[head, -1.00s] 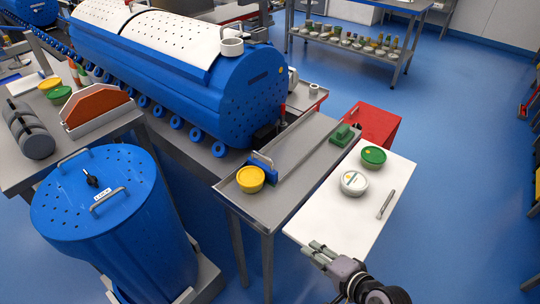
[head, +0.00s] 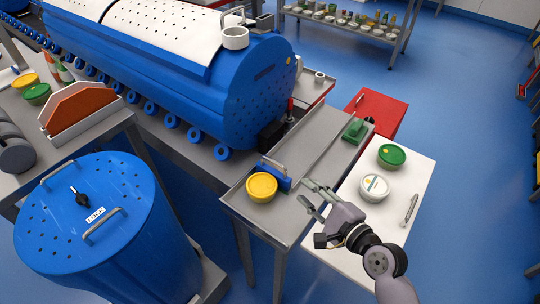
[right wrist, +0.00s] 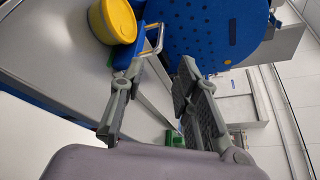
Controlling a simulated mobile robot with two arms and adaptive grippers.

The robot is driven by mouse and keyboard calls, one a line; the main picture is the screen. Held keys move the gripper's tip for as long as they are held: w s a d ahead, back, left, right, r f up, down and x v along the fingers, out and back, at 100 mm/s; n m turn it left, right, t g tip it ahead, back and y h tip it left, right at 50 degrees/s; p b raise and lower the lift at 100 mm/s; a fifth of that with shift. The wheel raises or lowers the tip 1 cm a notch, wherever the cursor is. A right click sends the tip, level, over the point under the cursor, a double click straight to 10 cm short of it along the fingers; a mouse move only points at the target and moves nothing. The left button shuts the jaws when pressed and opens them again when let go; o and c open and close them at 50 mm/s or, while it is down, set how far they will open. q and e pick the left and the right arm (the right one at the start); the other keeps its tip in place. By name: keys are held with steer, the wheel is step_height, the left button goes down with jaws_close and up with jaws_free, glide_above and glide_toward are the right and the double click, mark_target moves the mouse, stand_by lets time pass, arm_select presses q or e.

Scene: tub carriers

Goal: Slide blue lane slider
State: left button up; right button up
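The blue lane slider (head: 279,183), a blue block with a metal bar handle (head: 270,166), sits in the left lane of the grey metal tray (head: 318,130). A round yellow-lidded tub (head: 261,187) stands right beside it, on the near-left side. My right gripper (head: 308,191) is open and empty, just right of the slider and apart from it. In the right wrist view its two fingers (right wrist: 160,68) are spread, with the slider's handle (right wrist: 153,38) just beyond the fingertips and the yellow tub (right wrist: 112,20) at upper left. My left gripper is not in view.
A green slider (head: 355,129) sits in the right lane. A white board (head: 402,215) to the right holds a white tub (head: 374,188), a green tub (head: 391,156) and a metal tool (head: 411,208). A blue drum (head: 245,100) rises behind the tray.

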mark_target(277, 165)
steer(key=x, duration=1.5)
steer(key=shift+s+a+r, duration=0.1)
steer(key=shift+w+a, duration=0.25)
steer(key=shift+w, duration=0.15)
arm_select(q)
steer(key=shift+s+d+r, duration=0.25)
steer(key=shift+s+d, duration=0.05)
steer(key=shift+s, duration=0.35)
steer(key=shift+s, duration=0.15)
arm_select(e)
steer(key=shift+c, duration=0.4)
jaws_close()
